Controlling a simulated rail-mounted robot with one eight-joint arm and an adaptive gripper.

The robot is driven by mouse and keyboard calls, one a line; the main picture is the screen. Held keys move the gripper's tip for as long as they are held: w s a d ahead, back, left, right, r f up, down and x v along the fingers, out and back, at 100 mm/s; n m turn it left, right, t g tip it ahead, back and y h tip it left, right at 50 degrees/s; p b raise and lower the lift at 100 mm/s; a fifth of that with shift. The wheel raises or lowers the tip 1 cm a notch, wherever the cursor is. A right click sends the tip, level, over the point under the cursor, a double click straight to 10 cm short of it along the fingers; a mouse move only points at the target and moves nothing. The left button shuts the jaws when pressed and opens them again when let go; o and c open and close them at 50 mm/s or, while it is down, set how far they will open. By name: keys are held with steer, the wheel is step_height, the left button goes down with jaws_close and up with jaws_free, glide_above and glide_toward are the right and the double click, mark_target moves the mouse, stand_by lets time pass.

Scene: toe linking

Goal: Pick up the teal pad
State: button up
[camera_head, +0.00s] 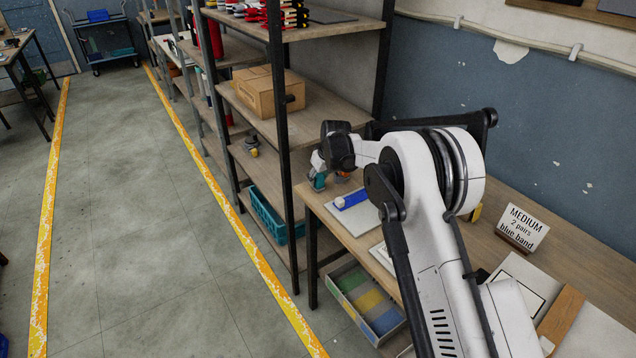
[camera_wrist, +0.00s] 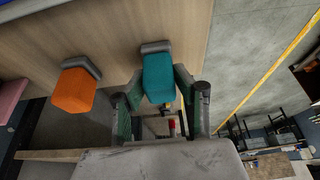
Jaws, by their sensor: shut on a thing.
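The teal pad (camera_wrist: 158,80) is a rounded block with a grey end piece, in the middle of the wrist view. My gripper (camera_wrist: 158,88) has one finger on each side of it and is shut on it. In the head view the teal pad (camera_head: 319,182) shows small under my gripper (camera_head: 319,170), near the far end of the workbench. I cannot tell whether the pad touches the bench top. An orange pad (camera_wrist: 74,90) of the same kind stands apart to the left in the wrist view. Its orange also shows beside my gripper in the head view, partly hidden.
A white sheet with a blue and white item (camera_head: 350,200) lies on the workbench (camera_head: 590,262) near my gripper. A sign reading MEDIUM (camera_head: 523,228) stands farther right. The shelf rack (camera_head: 284,130) rises close behind my gripper. A tray with coloured compartments (camera_head: 366,302) is below.

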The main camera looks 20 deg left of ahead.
steer(key=shift+r, duration=0.1)
jaws_close()
steer(key=shift+r, duration=0.6)
step_height(320, 180, up, 3)
steer(key=shift+f+b, duration=0.15)
steer(key=shift+b, duration=0.3)
steer(key=s+a+r+b, duration=0.1)
steer(key=s+a+r, duration=0.3)
steer(key=s+r, duration=0.3)
steer(key=s, duration=0.4)
steer(key=shift+a, duration=0.1)
steer(key=shift+o, duration=1.6)
jaws_free()
jaws_close()
